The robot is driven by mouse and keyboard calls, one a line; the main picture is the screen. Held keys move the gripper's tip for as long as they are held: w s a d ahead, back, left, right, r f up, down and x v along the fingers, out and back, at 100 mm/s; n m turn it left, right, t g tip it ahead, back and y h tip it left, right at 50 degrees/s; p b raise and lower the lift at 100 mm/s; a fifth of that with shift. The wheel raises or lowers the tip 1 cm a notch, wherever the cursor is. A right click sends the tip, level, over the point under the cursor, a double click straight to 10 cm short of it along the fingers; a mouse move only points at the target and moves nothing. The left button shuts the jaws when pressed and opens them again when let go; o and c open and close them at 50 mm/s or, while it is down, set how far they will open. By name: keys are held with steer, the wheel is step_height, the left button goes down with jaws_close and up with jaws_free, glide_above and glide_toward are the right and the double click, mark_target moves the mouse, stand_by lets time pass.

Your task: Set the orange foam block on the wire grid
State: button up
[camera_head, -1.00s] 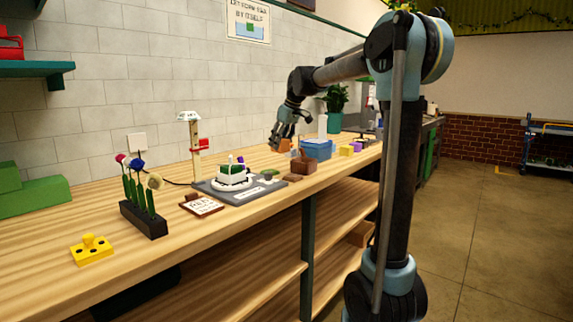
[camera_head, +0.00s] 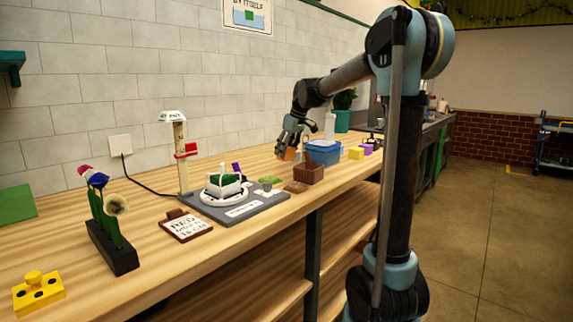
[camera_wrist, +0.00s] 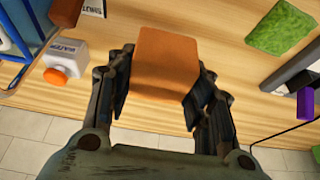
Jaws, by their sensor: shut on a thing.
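The orange foam block (camera_wrist: 165,60) is between the two fingers of my gripper (camera_wrist: 163,98) in the wrist view, and the fingers are shut on its sides. In the head view the block (camera_head: 289,156) is a small orange patch at the tips of my gripper (camera_head: 288,149), above the back of the counter, left of the blue box (camera_head: 323,152). I cannot tell exactly how high the block is above the wood. I cannot make out the wire grid in either view.
The dark grey board (camera_head: 238,207) carries a white round stand. A brown basket (camera_head: 310,173) stands near the blue box. A flower rack (camera_head: 112,248) stands at left. The wrist view shows a white water bottle (camera_wrist: 68,52) and a green mat (camera_wrist: 283,27).

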mark_target(285, 160)
steer(key=shift+s+a+f, duration=0.15)
steer(key=shift+f, duration=2.2)
steer(key=o, duration=0.8)
steer(key=v, duration=1.2)
